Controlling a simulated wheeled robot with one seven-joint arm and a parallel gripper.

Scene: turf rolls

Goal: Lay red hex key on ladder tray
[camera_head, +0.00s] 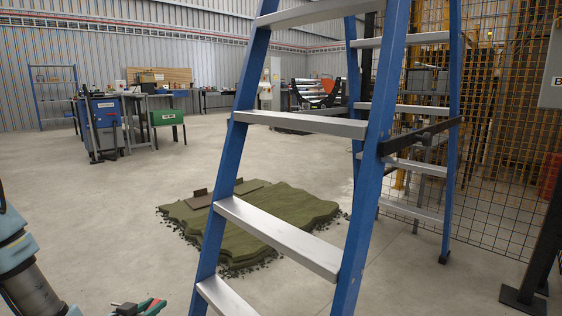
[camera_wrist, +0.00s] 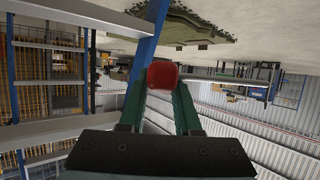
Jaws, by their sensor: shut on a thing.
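My gripper (camera_wrist: 163,90) shows in the wrist view with its two green fingers closed around a red piece, which I take to be the red hex key (camera_wrist: 162,74).
A stack of green turf (camera_head: 270,208) lies on the concrete floor behind the ladder. A wire mesh fence (camera_head: 500,150) and a dark post (camera_head: 545,245) stand at the right. The floor at left is clear.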

